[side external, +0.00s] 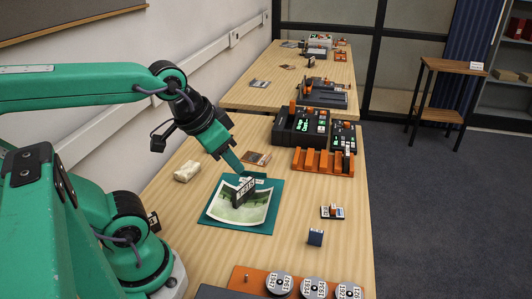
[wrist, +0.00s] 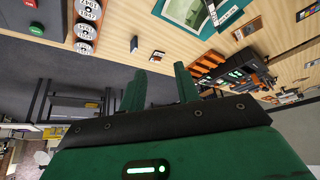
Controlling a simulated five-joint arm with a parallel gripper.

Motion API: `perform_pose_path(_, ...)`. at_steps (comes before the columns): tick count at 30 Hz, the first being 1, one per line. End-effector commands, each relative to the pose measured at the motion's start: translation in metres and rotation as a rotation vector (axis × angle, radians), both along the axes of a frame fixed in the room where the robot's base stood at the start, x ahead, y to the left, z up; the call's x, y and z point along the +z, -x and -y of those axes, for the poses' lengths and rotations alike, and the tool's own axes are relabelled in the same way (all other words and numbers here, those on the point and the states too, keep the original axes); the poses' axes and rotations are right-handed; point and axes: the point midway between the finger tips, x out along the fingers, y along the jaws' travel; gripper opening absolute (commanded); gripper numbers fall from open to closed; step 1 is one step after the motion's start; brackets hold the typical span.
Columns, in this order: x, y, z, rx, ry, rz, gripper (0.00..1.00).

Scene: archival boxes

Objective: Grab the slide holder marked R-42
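No marking R-42 is readable in either view, so I cannot tell which thing is that slide holder. An orange slotted rack (side external: 323,168) stands right of centre, with a dark upright piece (side external: 347,161) at its right end. A small dark blue block (side external: 315,237) and a small flat piece with white and orange parts (side external: 332,212) lie on the table nearer the camera. My gripper (side external: 241,171) is above the teal mat, close to a dark labelled block (side external: 244,191). In the wrist view my gripper's fingers (wrist: 160,88) are apart, with nothing visible between them.
The teal mat (side external: 214,214) carries a curled photo. A pale block (side external: 187,171) lies left of it. Black devices (side external: 298,127) stand behind the rack. Bare wood lies between mat and tins.

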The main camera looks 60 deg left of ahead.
Motion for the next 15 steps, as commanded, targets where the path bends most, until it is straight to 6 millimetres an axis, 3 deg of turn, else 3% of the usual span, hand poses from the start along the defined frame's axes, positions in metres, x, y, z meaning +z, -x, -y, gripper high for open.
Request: perform_pose_path(15, 0.0016, -0.0040, 0.0003, 0.011, 0.006, -0.007, 0.39)
